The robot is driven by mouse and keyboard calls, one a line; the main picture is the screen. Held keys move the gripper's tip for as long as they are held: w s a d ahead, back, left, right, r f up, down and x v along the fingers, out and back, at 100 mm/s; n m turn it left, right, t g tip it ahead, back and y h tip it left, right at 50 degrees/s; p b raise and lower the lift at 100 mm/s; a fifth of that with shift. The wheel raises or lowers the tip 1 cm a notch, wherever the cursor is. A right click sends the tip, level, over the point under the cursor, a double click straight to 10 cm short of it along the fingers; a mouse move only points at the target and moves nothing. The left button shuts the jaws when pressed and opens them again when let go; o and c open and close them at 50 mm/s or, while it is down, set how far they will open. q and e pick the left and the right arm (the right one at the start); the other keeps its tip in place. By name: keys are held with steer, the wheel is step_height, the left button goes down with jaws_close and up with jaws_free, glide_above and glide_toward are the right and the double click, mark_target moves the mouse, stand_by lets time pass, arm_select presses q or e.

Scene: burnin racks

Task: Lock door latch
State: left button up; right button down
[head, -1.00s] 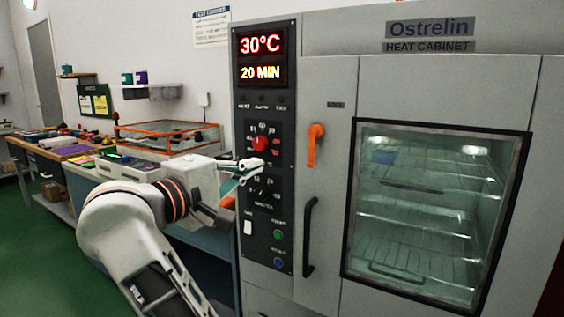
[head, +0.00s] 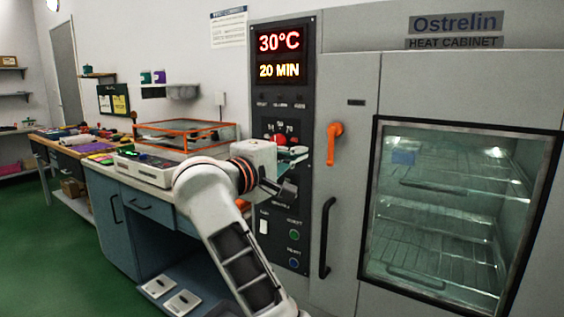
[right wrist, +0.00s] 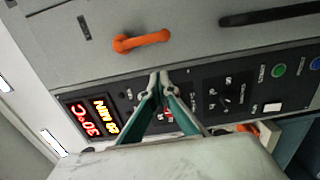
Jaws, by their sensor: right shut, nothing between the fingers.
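The door latch is an orange handle (head: 333,141) on the grey heat cabinet, left of the glass door window (head: 455,205). Its grip hangs downward from its pivot in the head view. It also shows in the right wrist view (right wrist: 142,41), beyond my fingertips and apart from them. The door looks closed. My right gripper (head: 301,152) is in front of the black control panel, left of the latch and slightly lower. In the right wrist view its fingertips (right wrist: 159,77) meet with nothing between them. My left gripper is not in view.
The control panel (head: 283,205) has a red knob, partly hidden behind my gripper, plus buttons and a display (head: 280,57). A black door handle (head: 327,238) stands out below the latch. A workbench (head: 140,190) with an orange-framed box (head: 187,134) lies to the left.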

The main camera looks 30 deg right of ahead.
mark_target(340, 134)
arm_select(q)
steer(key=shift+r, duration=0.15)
arm_select(e)
steer(key=s+d, duration=0.2)
steer(key=s, duration=0.1)
steer(key=shift+s+d, duration=0.15)
steer(key=shift+d, duration=0.05)
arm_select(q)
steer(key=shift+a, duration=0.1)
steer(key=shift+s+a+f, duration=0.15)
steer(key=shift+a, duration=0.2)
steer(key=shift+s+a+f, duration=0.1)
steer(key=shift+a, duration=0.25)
arm_select(e)
steer(key=shift+s+d+n, duration=0.1)
steer(key=shift+s+n, duration=0.1)
steer(key=shift+n, duration=0.2)
